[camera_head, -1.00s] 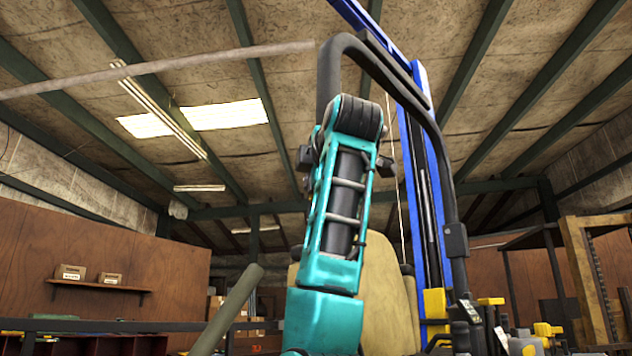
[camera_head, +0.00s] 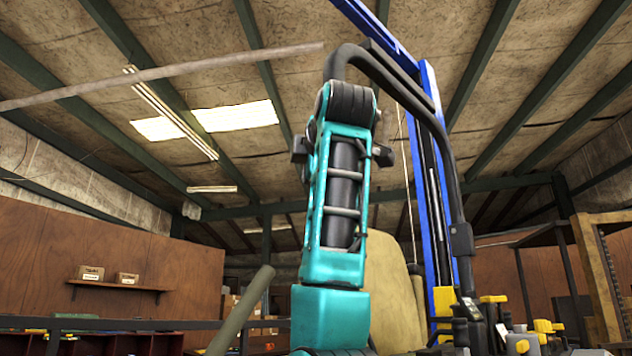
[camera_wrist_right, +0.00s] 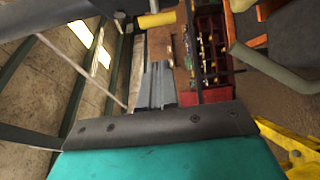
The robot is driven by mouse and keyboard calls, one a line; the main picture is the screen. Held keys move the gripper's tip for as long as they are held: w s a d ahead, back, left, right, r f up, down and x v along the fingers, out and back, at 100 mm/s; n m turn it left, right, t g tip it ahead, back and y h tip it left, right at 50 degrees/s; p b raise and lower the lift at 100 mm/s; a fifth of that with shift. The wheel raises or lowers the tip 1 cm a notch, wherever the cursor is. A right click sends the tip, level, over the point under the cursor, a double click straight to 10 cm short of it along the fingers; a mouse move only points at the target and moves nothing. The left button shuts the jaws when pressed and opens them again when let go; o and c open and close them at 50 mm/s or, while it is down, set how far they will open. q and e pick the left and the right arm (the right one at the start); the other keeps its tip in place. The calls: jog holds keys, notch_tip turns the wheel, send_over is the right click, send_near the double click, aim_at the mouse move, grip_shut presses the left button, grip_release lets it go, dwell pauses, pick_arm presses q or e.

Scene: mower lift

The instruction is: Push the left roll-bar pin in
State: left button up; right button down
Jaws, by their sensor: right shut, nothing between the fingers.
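The black roll bar (camera_head: 455,175) arches behind my teal right arm in the head view. Its right leg runs down to a dark bracket, and its left leg is hidden behind the arm. I cannot make out the left roll-bar pin in either view. My right gripper (camera_wrist_right: 156,85) shows in the right wrist view as grey fingers, shut and empty. A dark bar (camera_wrist_right: 55,35) crosses the upper left of that view, apart from the fingers; I cannot tell whether it is the roll bar. My left gripper is not in view.
A tan seat back (camera_head: 396,300) stands behind my arm. A blue lift mast (camera_head: 432,200) rises behind the roll bar. A grey-green lever (camera_head: 240,312) leans at the lower left and also shows in the wrist view (camera_wrist_right: 270,68). A wooden shelf (camera_head: 118,286) is far left.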

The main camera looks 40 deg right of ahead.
jog(key=b+v, duration=0.1)
jog(key=v, duration=0.5)
jog(key=shift+s, duration=0.3)
jog(key=shift+a+f, duration=0.1)
jog(key=shift+f, duration=0.05)
